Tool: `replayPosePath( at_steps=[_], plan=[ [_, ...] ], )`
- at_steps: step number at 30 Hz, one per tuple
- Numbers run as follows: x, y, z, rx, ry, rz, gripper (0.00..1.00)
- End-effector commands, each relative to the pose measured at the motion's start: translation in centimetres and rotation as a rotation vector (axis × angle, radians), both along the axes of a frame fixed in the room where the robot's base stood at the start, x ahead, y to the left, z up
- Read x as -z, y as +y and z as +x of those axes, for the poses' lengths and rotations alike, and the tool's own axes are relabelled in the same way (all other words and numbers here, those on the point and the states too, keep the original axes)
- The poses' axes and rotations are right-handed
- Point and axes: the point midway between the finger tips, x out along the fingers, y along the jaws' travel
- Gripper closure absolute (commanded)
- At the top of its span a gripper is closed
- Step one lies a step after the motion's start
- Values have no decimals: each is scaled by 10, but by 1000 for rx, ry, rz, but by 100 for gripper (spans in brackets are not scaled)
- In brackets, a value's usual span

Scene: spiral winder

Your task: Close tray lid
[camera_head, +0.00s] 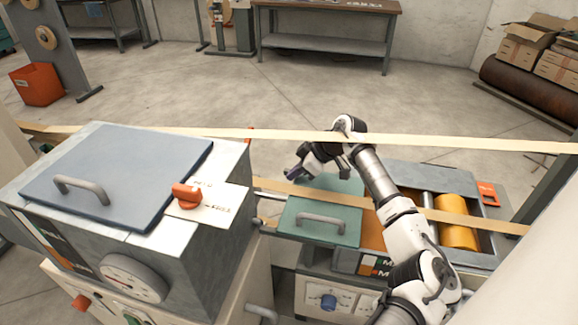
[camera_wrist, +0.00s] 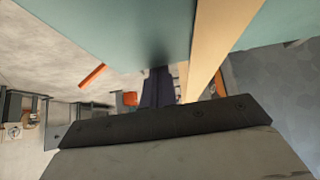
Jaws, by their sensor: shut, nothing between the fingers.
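A green lid (camera_head: 318,232) with a grey handle (camera_head: 322,221) lies at the centre of the head view, on the right-hand machine. A pale strip crosses over it, and my arm covers part of its right side. My gripper (camera_head: 293,173) is shut and empty near the lid's far left edge; the head view does not settle whether they touch. In the wrist view the dark fingers (camera_wrist: 160,88) are together beside a large teal surface (camera_wrist: 120,30) and the strip (camera_wrist: 215,45). The open tray part (camera_head: 484,238) right of my arm shows a yellow roller (camera_head: 457,222).
A machine with a closed blue lid (camera_head: 115,175) and an orange knob (camera_head: 186,195) stands at left. Boxes (camera_head: 530,45) stand at the far right. The floor (camera_head: 300,95) beyond the machines is clear.

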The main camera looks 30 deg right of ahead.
Motion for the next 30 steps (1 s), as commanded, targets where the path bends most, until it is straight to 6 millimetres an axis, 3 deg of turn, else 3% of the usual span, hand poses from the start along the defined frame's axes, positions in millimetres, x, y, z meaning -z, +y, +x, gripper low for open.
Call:
replayPosePath(
  at_steps=[12,24,30],
  plan=[
    [-1,-5,-5,1,0,0,100],
    [-2,-68,-75,4,2,-1,100],
    [0,-78,-87,1,1,0,100]
  ],
)
